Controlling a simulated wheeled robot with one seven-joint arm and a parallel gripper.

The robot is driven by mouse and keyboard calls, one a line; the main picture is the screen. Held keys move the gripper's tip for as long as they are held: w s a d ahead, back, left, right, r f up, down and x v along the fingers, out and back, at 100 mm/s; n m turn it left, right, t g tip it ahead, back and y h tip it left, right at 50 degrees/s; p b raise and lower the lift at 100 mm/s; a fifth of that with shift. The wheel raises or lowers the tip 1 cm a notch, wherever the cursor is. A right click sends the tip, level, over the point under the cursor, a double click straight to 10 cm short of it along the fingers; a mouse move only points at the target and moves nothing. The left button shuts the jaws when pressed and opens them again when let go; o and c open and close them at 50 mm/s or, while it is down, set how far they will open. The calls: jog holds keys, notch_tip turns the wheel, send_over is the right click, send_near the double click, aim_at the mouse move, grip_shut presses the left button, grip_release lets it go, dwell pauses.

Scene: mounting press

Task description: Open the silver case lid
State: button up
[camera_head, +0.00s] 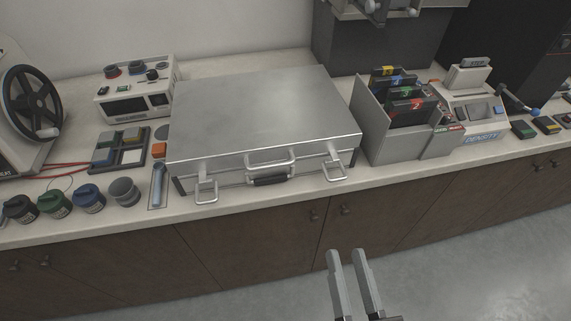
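The silver case (262,118) lies flat on the counter, left of the middle of the view, with its lid down. Its front face shows a central handle with a dark grip (270,180). A wire latch hangs at the left (206,189) and another at the right (334,170). A metal loop (270,160) sits at the lid's front edge. My gripper (345,253) is in front of the cabinets, below and to the right of the case, apart from everything. Its two fingers point up in the picture with a narrow gap between them, and nothing is held.
A grey holder (388,138) with dark cartridges stands close right of the case. A density device (470,120) is farther right. Left are a small tool (158,185), a grey cup (124,192), several lidded jars and a white instrument (135,92). The floor before the cabinets is clear.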

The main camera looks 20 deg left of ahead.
aim_at(272, 168)
jog(key=w+a+r+m+g+y+p, duration=0.15)
jog(key=w+a+m, duration=0.25)
jog(key=a, duration=0.4)
jog(key=w+a+r+m+g, duration=0.1)
jog(key=w+a+r+m, duration=0.2)
jog(key=a, duration=0.5)
jog(key=w+a+f+m+h, duration=0.2)
jog(key=w+a+f+m, duration=0.1)
jog(key=w+f+m, duration=0.3)
jog(key=shift+w+a+f+g+p, duration=0.15)
jog(key=shift+w+f+g+p, duration=0.3)
jog(key=shift+w, duration=0.45)
grip_shut()
